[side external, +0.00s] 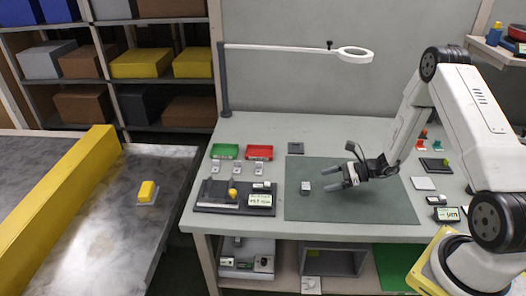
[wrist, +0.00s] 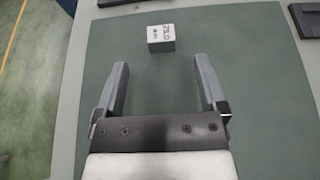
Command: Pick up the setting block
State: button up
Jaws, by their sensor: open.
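The setting block is a small grey-white cube (side external: 305,187) on the green mat (side external: 390,207), left of my gripper in the side view. In the wrist view the block (wrist: 161,38) shows dark printed marks on its top, partly legible as digits. My gripper (side external: 332,178) is open and empty, low over the mat. In the wrist view its two fingers (wrist: 160,82) are spread wide. The block lies beyond the fingertips, roughly centred between them, with bare mat in the gap.
A magnifier lamp (side external: 355,54) hangs over the bench. A display box (side external: 447,214) is at the right. The mat around the block is clear.

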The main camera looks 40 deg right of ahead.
aim_at(306, 185)
jog(key=shift+x, duration=3.9)
grip_shut()
